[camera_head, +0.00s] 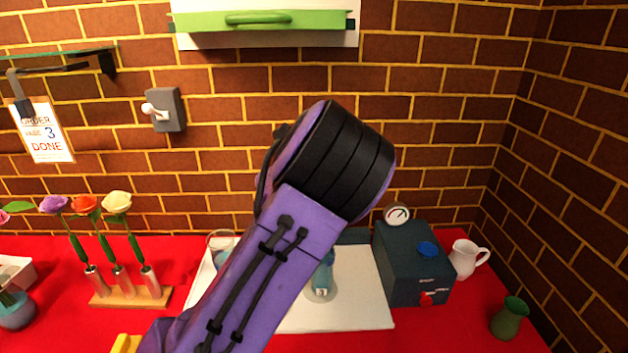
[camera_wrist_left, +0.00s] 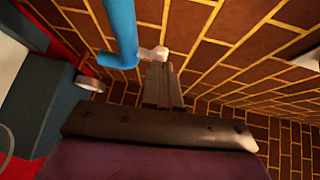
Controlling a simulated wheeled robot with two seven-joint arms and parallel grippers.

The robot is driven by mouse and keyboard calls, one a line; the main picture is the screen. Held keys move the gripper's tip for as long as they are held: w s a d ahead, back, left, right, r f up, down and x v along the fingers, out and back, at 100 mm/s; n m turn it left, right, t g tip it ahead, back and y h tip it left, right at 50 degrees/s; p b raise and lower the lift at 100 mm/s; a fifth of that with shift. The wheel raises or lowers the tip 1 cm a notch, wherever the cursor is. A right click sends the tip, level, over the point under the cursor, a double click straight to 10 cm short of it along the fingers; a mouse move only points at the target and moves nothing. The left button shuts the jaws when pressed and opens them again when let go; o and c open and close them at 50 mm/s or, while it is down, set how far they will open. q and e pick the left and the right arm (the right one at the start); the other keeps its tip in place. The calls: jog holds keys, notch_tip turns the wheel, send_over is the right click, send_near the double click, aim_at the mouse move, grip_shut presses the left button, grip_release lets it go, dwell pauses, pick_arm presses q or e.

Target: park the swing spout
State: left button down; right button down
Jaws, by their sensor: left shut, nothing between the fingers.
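The swing spout (camera_wrist_left: 121,32) shows in the left wrist view as a blue tube with a bend at its lower end and a pale knob (camera_wrist_left: 152,52) at its side. My left gripper (camera_wrist_left: 160,66) is shut and empty, with its fingertips close beside the knob. I cannot tell whether they touch. In the head view my left arm crosses the middle and hides the spout and the left gripper. My right gripper is not in view.
A dark teal box (camera_head: 412,275) with a gauge (camera_head: 397,214) stands right of the white tray (camera_head: 362,312). A light blue vase (camera_head: 322,278) stands on the tray, partly hidden by my arm. A flower rack (camera_head: 130,297) is at left; a white jug (camera_head: 466,259) and green vase (camera_head: 508,320) are at right.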

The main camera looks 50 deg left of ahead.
pick_arm(q)
jog(key=shift+w, duration=0.1)
dwell(0.4)
jog(key=b+v, duration=0.2)
jog(key=v, duration=0.8)
jog(key=shift+s+b, duration=0.3)
jog(key=shift+b, duration=0.05)
